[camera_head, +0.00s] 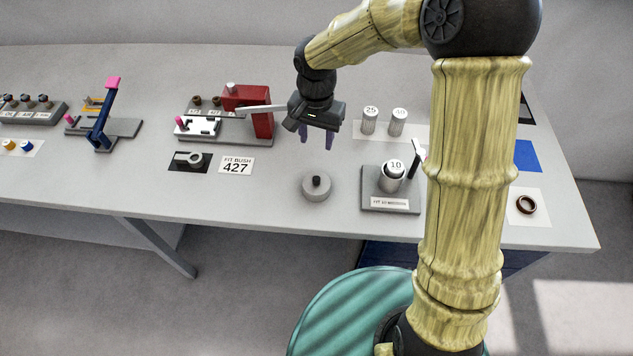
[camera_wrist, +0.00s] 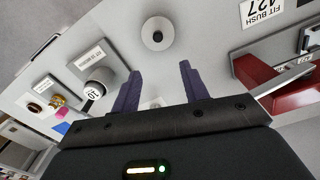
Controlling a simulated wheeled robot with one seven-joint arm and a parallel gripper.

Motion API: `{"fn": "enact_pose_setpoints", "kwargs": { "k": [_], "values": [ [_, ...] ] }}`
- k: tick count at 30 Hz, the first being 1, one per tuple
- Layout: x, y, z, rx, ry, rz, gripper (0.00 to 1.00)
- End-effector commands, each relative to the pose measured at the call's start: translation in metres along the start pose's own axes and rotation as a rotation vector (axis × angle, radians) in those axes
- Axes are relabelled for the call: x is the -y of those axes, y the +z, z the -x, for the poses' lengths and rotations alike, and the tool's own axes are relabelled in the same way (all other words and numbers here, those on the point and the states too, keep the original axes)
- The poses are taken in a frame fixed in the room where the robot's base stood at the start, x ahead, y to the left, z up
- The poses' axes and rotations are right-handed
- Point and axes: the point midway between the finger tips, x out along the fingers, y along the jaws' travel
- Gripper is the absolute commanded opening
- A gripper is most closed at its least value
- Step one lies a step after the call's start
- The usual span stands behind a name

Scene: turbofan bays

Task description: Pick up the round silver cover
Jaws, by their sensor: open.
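The round silver cover (camera_head: 316,188) is a flat grey disc with a small dark knob on top. It lies on the bare table between the label "FIT BUSH 427" and the grey fixture with the "10" cylinder. The wrist view shows the cover (camera_wrist: 157,34) beyond my fingertips, near the top middle. My gripper (camera_head: 317,138) is open and empty, above and behind the cover, apart from it. Its two purple fingers (camera_wrist: 159,80) point down in the head view.
The grey fixture (camera_head: 369,203) with the "10" cylinder (camera_head: 393,172) stands just right of the cover. Two cylinders, "25" (camera_head: 370,120) and "40"-like (camera_head: 398,122), stand behind. A red block fixture (camera_head: 263,123) is at left. The table (camera_head: 270,205) around the cover is clear.

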Motion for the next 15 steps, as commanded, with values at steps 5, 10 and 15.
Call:
{"fn": "enact_pose_setpoints", "kwargs": {
  "k": [5,10,15],
  "values": [
    [-0.001,0.001,-0.032,0.004,0.003,0.0,0.45],
    [0.0,0.001,-0.062,0.004,0.002,0.002,0.45],
    [-0.001,0.001,-0.088,0.002,0.002,0.0,0.45]
  ]
}}
